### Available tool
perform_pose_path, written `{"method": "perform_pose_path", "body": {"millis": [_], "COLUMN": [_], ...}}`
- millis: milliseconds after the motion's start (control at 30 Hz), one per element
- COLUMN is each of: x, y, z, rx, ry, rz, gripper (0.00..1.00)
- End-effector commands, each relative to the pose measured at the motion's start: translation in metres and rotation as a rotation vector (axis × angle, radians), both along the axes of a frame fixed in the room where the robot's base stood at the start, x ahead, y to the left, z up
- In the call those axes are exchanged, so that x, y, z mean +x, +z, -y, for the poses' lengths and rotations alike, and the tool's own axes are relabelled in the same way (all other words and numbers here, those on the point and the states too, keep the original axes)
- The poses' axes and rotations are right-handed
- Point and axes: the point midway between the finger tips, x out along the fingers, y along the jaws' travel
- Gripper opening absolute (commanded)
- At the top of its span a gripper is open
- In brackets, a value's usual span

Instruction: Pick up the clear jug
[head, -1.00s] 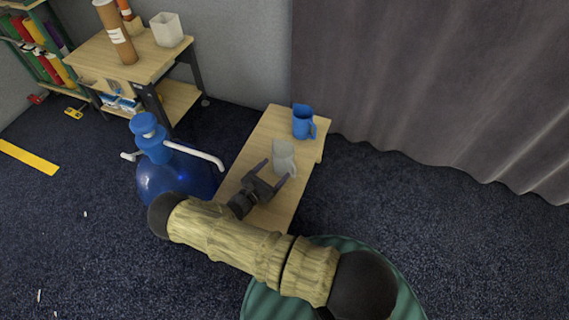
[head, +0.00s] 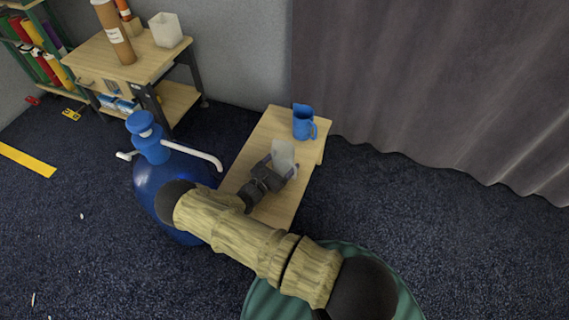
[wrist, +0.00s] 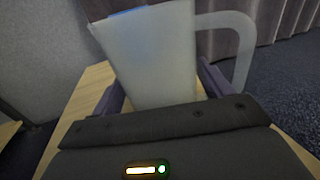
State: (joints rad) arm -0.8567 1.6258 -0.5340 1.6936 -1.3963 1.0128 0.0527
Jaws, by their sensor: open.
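The clear jug (head: 284,154) is a translucent, pale vessel standing on the small wooden table. In the wrist view the jug (wrist: 150,55) fills the upper middle, with its handle on the right. My gripper (head: 281,167) is at the jug, with its open fingers on either side of the jug's body. In the wrist view the fingers show low at the jug's left and right. The jug's lower part is hidden behind my gripper's dark body. I cannot tell whether either finger touches it.
A blue jug (head: 303,122) stands behind the clear one on the wooden table (head: 262,130). A large blue bottle with a pump (head: 160,185) stands at the table's left. A shelf table (head: 150,62) is at the back left, and a grey curtain (head: 420,90) hangs behind.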

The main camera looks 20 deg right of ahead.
Motion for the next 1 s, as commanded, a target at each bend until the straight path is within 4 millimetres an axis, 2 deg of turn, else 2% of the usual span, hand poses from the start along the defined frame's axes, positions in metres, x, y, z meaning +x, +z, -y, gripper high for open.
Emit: {"method": "perform_pose_path", "body": {"millis": [167, 333, 367, 667, 767, 1000], "x": [0.0, 0.0, 0.0, 0.0, 0.0, 0.0], "y": [0.0, 0.0, 0.0, 0.004, 0.015, 0.061], "z": [0.0, 0.0, 0.0, 0.0, -0.001, -0.001], "rx": [0.0, 0.0, 0.0, 0.0, 0.001, 0.0], "ry": [0.0, 0.0, 0.0, 0.0, 0.001, 0.0], "rz": [0.0, 0.0, 0.0, 0.0, 0.001, 0.001], "gripper": [0.78, 0.45, 0.43, 0.43, 0.43, 0.43]}}
